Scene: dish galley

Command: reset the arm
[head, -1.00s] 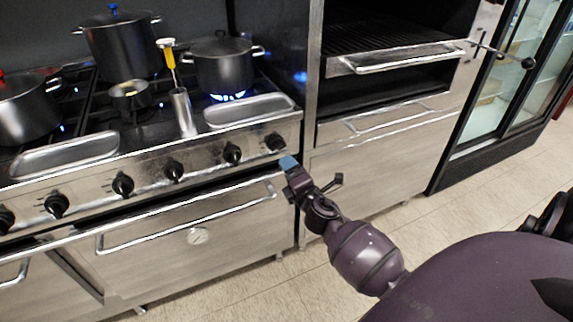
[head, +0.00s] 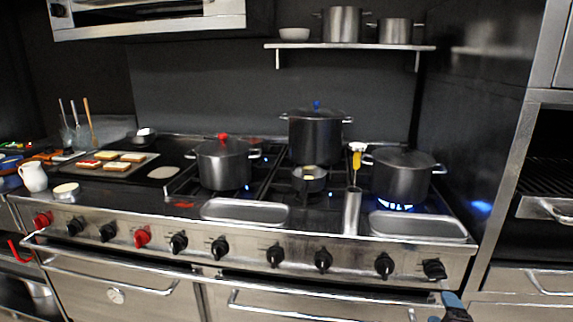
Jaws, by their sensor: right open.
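My right gripper (head: 455,307) shows only in part at the bottom edge of the head view, right of centre. Its blue fingertip is in front of the stove (head: 345,262), just below the rightmost black knob (head: 434,269). It is open, and I see nothing held in it. The rest of my right arm is out of the picture. My left gripper is not in view.
A red-knobbed pot (head: 222,165), a blue-knobbed pot (head: 316,138) and a right pot (head: 402,177) stand on the stove. A flame burns under the right pot. A yellow-handled utensil (head: 357,158) stands in a metal holder (head: 352,212). A shelf (head: 350,46) hangs above.

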